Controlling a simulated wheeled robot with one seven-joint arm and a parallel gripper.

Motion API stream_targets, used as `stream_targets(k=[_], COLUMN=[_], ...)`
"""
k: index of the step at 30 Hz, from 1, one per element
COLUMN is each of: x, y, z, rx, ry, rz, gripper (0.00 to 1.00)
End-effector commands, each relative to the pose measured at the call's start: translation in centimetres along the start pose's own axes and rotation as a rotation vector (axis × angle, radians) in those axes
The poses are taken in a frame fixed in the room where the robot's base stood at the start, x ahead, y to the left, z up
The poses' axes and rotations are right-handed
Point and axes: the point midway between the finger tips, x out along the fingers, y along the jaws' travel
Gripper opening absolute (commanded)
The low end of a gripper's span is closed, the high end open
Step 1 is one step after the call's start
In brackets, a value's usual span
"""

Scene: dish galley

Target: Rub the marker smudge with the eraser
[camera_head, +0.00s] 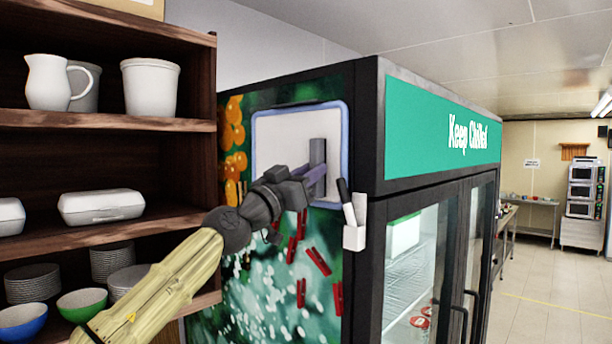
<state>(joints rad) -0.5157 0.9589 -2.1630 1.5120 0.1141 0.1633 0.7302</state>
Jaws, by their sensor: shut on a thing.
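A small whiteboard (277,135) with a pale blue frame is fixed to the side of the fridge cabinet. My gripper (313,174) is at the board's lower right part, shut on a grey upright block that looks like the eraser (318,151). The eraser is at or close to the board's face; I cannot tell whether it touches. No marker smudge shows on the visible board; the part behind the eraser, gripper and wrist is hidden.
A white holder (354,237) with markers is on the cabinet's edge, right of the board. Red clips (318,261) are on the panel below. A wooden shelf (110,122) with jugs, boxes and bowls stands close on the left. Floor (540,300) is clear at right.

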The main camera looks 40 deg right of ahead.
Motion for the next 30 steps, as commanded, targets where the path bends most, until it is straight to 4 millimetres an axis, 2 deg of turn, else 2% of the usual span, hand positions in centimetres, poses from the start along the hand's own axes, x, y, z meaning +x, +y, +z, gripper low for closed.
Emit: stream_targets(k=[5,24,30], x=[-0.6,-5.3,-5.6], y=[0.0,-0.1,0.0], z=[-0.1,-2.1,-2.3], rx=[0.000,-0.001,-0.001], ry=[0.000,0.001,0.001], rz=[-0.001,-0.001,0.000], gripper=[0.04,0.04,0.04])
